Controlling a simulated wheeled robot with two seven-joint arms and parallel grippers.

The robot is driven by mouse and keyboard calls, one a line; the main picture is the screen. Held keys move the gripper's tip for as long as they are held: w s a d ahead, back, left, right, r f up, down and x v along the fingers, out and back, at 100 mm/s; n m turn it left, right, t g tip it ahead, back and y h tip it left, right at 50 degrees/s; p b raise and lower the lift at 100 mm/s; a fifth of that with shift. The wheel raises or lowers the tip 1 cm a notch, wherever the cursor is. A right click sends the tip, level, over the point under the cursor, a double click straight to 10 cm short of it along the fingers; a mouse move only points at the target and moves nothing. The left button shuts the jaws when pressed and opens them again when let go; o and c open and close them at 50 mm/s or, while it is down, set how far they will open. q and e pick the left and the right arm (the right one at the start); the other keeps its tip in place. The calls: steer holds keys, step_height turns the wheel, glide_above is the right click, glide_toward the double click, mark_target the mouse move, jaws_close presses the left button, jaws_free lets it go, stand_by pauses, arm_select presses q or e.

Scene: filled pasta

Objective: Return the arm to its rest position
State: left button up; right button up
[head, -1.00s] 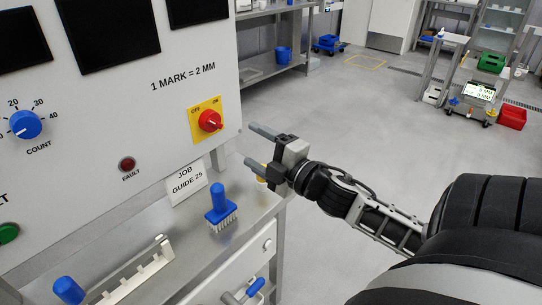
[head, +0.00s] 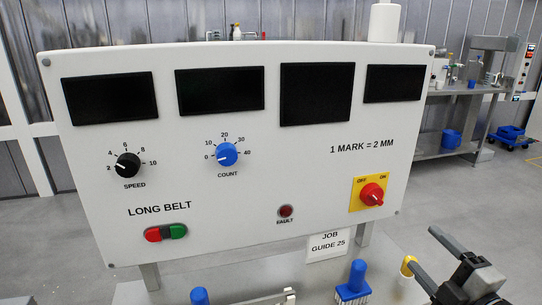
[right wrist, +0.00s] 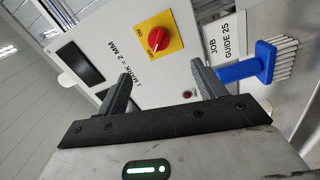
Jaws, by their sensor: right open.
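My right gripper (head: 424,248) is at the lower right of the head view, open and empty. Its two fingers point toward the panel, to the right of and below the red rotary switch (head: 373,194) on its yellow plate, apart from it. In the right wrist view the open fingers (right wrist: 161,72) show with nothing between them. The switch (right wrist: 153,41) and the blue-handled brush (right wrist: 247,69) lie beyond them. My right arm is mostly cut off at the head view's edge. My left gripper is not in view.
The white control panel (head: 240,180) stands over a metal bench (head: 385,262). A blue-handled brush (head: 355,280), a job card (head: 328,244) and a yellow-topped item (head: 407,266) are near the gripper. Open floor (head: 490,185) lies to the right; a shelf bench (head: 430,145) stands behind.

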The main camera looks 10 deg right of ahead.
steer(key=s+a+f+m+g, duration=0.2)
steer(key=a+f+m, duration=0.25)
steer(key=f, duration=0.35)
steer(key=s+a+f+m+g, duration=0.25)
steer(key=a+f+m, duration=0.2)
steer(key=f, duration=0.35)
steer(key=s+a+f+m+g+y, duration=0.1)
steer(key=s+a+f+m+g, duration=0.1)
steer(key=a, duration=0.4)
steer(key=s+a+f+m+g+y, duration=0.1)
steer(key=s+a+f+m, duration=0.2)
steer(key=a+f, duration=0.2)
steer(key=shift+s+a+g, duration=0.25)
steer(key=shift+a+g, duration=0.1)
steer(key=shift+a, duration=0.45)
